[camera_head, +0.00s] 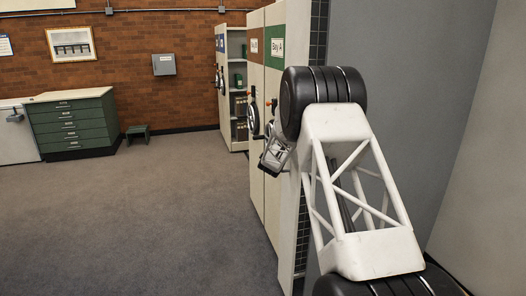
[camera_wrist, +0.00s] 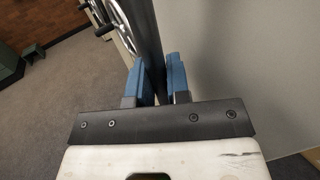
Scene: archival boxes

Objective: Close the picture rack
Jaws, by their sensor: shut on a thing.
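The picture rack seems to be the tall upright with a dark grid face (camera_head: 319,28), close beside the cream end panel marked Bay A; I cannot tell how far out it stands. In the wrist view my gripper (camera_wrist: 158,68) has its blue fingers on both sides of a dark grey upright bar (camera_wrist: 146,35) and is shut on it. I take this bar to be part of the rack. In the head view my arm's white lattice link and black joint cover part of the rack and hide the fingertips.
The Bay A shelving end (camera_head: 275,85) and other cream bays with handwheels (camera_head: 253,119) stand left of the rack. A plain grey wall (camera_head: 415,75) rises at right. A green drawer cabinet (camera_head: 72,122) and small step stool (camera_head: 137,132) stand far left. The carpet (camera_head: 150,220) is clear.

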